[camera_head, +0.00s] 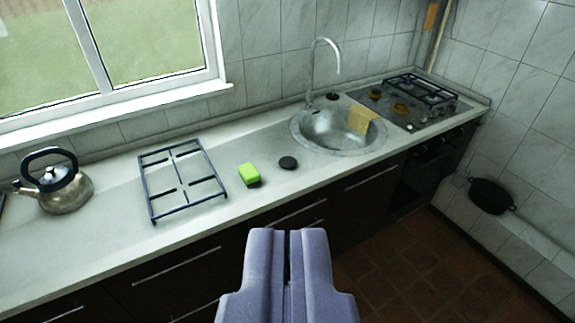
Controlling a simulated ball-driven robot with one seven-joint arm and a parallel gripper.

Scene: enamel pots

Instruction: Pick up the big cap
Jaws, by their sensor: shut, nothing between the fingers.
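A round black cap (288,162) lies flat on the counter, right of a green sponge and left of the sink. Another dark round cap (332,96) lies behind the sink near the faucet and looks smaller, though it is farther away. My gripper (287,232) is at the bottom middle of the view, with its two fingers together and nothing between them. It appears below the nearer cap in the picture, apart from it and in front of the cabinet fronts.
A grey counter (100,245) runs along the wall under a window. On it are a kettle (65,190), a grate (183,182), a green sponge (249,173), a sink (318,139) with a yellow cloth (360,118), and a stove (400,108). A black pot (491,196) is at right.

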